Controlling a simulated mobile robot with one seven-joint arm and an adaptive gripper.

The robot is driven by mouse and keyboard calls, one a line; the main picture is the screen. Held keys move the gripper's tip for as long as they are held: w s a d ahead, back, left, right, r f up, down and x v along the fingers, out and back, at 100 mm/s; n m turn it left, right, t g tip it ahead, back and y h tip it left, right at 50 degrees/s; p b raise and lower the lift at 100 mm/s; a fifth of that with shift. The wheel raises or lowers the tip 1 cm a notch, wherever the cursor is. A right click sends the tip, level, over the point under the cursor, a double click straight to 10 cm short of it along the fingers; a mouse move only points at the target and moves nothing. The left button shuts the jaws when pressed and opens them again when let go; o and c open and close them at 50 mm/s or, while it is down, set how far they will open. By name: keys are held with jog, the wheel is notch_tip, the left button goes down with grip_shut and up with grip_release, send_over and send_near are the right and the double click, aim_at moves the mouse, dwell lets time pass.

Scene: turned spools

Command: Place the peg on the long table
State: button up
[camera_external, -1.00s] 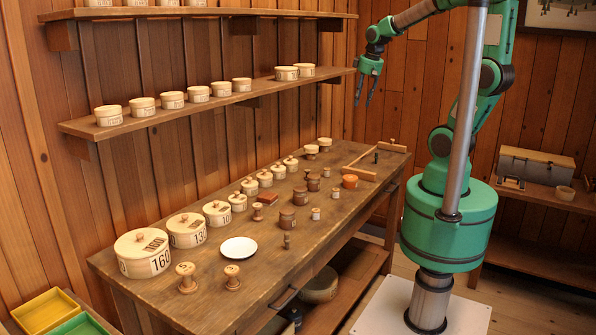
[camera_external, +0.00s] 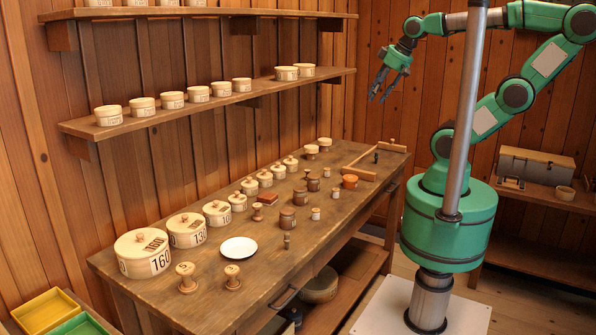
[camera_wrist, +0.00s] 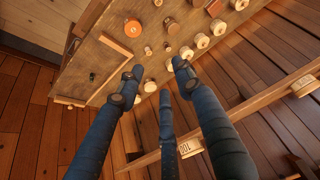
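The long table (camera_external: 265,290) is a brown wooden bench along the plank wall, and part of its top also shows in the wrist view (camera_wrist: 105,65). A small dark upright piece (camera_external: 376,157) that looks like a peg stands at the table's far end; it also shows in the wrist view (camera_wrist: 92,76). I cannot tell for sure that it is the task's peg. My gripper (camera_external: 379,97) is raised in the air above the far end, apart from everything. In the wrist view its three blue-sleeved fingers (camera_wrist: 157,78) are spread and empty.
Round lidded boxes (camera_external: 143,254) line the table's wall side, with turned spools (camera_external: 187,277), a white plate (camera_external: 239,248) and an orange round piece (camera_external: 350,181) among them. A wooden rail (camera_external: 358,172) lies at the far end. A shelf (camera_external: 215,104) with boxes overhangs the back.

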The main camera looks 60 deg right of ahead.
dwell(0.3)
jog(key=w+d+f+m+g+h+p, duration=0.1)
jog(key=w+d+f+m+g+p, duration=0.15)
jog(key=w+d+m, duration=0.55)
jog(key=w+d+f+m+g+p, duration=0.1)
jog(key=w+d+f+m+p, duration=0.15)
jog(key=w+d+m, duration=0.55)
jog(key=s+d+f+m+p, duration=0.1)
jog(key=d+f+m, duration=0.5)
jog(key=d, duration=0.2)
jog(key=s+d+f+m+g+p, duration=0.1)
jog(key=d+f+m, duration=0.5)
jog(key=d+f, duration=0.1)
jog(key=s+d+f+m+g+y+p, duration=0.1)
jog(key=d+f+m, duration=0.5)
jog(key=d, duration=0.3)
jog(key=shift+s+d+f+p, duration=0.1)
jog(key=shift+s+f+p, duration=0.1)
jog(key=shift+f+p, duration=0.25)
jog(key=shift+f, duration=0.15)
send_over(376, 158)
jog(key=d, duration=0.1)
jog(key=shift+d+f+b, duration=0.15)
jog(key=shift+f+b, duration=0.15)
jog(key=shift+f, duration=3.9)
